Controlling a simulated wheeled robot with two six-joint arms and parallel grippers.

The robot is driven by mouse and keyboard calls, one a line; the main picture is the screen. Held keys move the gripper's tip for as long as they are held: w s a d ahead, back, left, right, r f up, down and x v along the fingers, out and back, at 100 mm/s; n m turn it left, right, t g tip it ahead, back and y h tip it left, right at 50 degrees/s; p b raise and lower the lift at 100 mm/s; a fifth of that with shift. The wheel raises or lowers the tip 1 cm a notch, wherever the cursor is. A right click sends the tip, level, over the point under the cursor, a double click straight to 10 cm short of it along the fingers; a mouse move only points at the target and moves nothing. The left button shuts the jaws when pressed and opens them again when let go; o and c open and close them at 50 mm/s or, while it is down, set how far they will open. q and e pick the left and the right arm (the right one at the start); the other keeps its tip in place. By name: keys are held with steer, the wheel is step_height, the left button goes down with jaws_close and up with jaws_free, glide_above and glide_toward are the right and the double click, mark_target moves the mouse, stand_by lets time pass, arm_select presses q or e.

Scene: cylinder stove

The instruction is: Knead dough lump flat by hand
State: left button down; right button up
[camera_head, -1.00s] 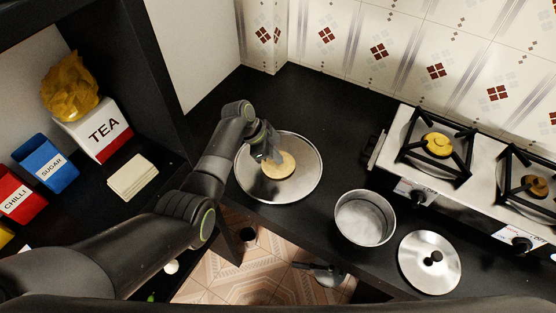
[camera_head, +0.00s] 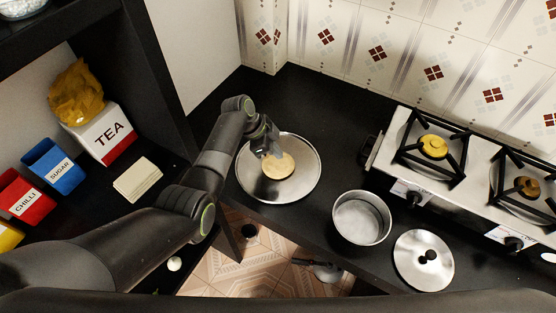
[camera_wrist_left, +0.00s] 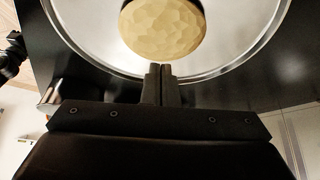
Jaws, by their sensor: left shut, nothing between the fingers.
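The dough (camera_head: 279,165) is a pale, flattish round lump with a dimpled surface. It lies on a round steel plate (camera_head: 301,186) on the black counter. In the left wrist view the dough (camera_wrist_left: 163,28) shows large at the top, cut off by the picture's edge, with the plate (camera_wrist_left: 85,38) around it. My left gripper (camera_head: 272,155) is over the dough's upper left part. Its fingers (camera_wrist_left: 159,72) are shut with nothing between them, their tips by the dough's edge in the wrist view. I cannot tell whether they touch it. My right gripper is not in view.
A steel pot (camera_head: 361,218) and a lid with a black knob (camera_head: 424,259) stand right of the plate. A gas stove (camera_head: 395,150) is at the right. A shelf at the left holds a TEA box (camera_head: 107,134), a blue SUGAR box (camera_head: 55,167) and a red CHILLI box (camera_head: 25,199).

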arm_select(q)
step_height(320, 180, up, 6)
steer(key=p, duration=0.5)
step_height(320, 180, up, 7)
glide_above(275, 162)
steer(key=a, duration=0.3)
steer(key=shift+a+f+b, duration=0.15)
steer(key=shift+f+b, duration=0.05)
steer(key=shift+b, duration=0.2)
steer(key=shift+s, duration=0.15)
